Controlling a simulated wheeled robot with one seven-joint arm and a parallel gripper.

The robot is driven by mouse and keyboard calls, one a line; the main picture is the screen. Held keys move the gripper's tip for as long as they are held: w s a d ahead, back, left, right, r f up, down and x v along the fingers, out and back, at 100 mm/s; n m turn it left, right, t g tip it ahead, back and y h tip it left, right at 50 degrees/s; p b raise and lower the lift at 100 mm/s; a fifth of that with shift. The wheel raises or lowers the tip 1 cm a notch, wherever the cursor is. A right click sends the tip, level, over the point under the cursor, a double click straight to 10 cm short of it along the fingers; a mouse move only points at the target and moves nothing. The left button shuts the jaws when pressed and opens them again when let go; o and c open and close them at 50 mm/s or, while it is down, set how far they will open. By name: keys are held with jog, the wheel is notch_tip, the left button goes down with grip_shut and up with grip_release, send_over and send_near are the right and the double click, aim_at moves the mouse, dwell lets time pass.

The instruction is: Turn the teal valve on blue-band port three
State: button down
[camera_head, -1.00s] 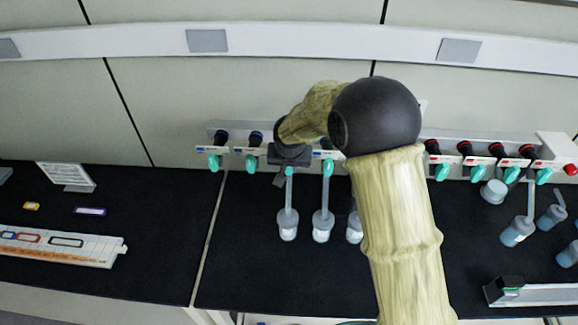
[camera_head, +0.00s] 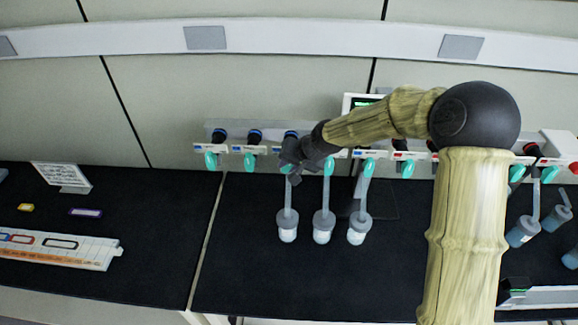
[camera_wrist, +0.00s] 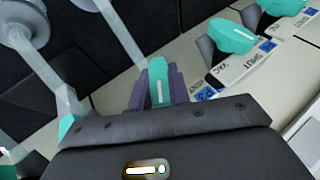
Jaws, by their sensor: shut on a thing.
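The row of ports runs along the back wall in the head view. Blue-band port three (camera_head: 291,134) is third from the left, partly hidden behind my gripper (camera_head: 291,163). Its teal valve shows in the wrist view (camera_wrist: 158,72), with a white line along its handle. The purple fingers of my gripper (camera_wrist: 157,88) are shut on this valve, one on each side. In the head view only a little teal shows below the gripper. A flask (camera_head: 287,228) hangs below this port on a long neck.
Teal valves of ports one (camera_head: 210,160) and two (camera_head: 250,161) are to the left. Two more flasks, a middle one (camera_head: 323,228) and a right one (camera_head: 358,230), hang close by. Neighbouring valves (camera_wrist: 232,37) sit near the fingers. The black bench (camera_head: 240,260) is clear in front.

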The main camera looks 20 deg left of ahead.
jog(key=shift+r, duration=0.1)
dwell(0.3)
jog(key=c, duration=1.3)
grip_release()
jog(key=shift+d, duration=0.1)
jog(key=b+v, duration=0.5)
jog(key=v, duration=1.2)
jog(key=shift+d, duration=0.15)
